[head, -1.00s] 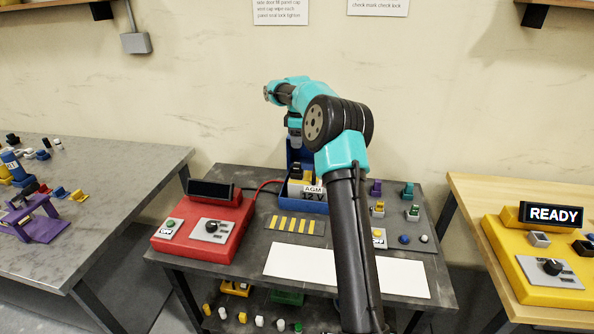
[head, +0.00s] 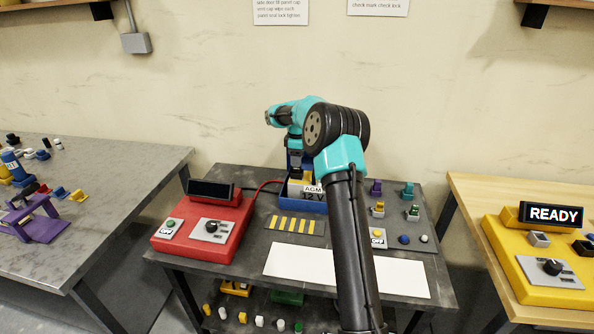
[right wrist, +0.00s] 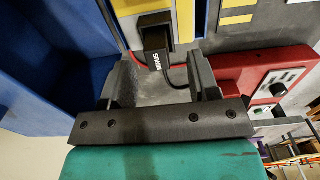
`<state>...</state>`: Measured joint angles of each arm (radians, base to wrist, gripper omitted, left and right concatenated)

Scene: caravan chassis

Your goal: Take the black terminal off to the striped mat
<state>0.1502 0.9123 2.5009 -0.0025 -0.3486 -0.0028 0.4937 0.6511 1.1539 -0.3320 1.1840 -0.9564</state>
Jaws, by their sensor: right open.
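The black terminal (right wrist: 155,32) sits on a yellow part of the AGM 12 V battery (head: 313,193), with a black labelled lead running from it. My right gripper (head: 297,165) is over the battery, pointing down. In the right wrist view the right gripper (right wrist: 162,72) is open, its fingers on either side of the terminal's lead and just short of the terminal. In the head view the gripper hides the terminal. The striped mat (head: 271,224), dark with yellow stripes, lies in front of the battery; part of it shows in the wrist view (right wrist: 220,20). My left gripper is out of view.
The battery stands in a blue tray (head: 286,203) whose wall (right wrist: 40,60) is close to the gripper. A red console (head: 205,247) is at the left, with a red cable toward the battery. Coloured parts (head: 376,188) stand at the right. A white sheet (head: 300,265) lies in front.

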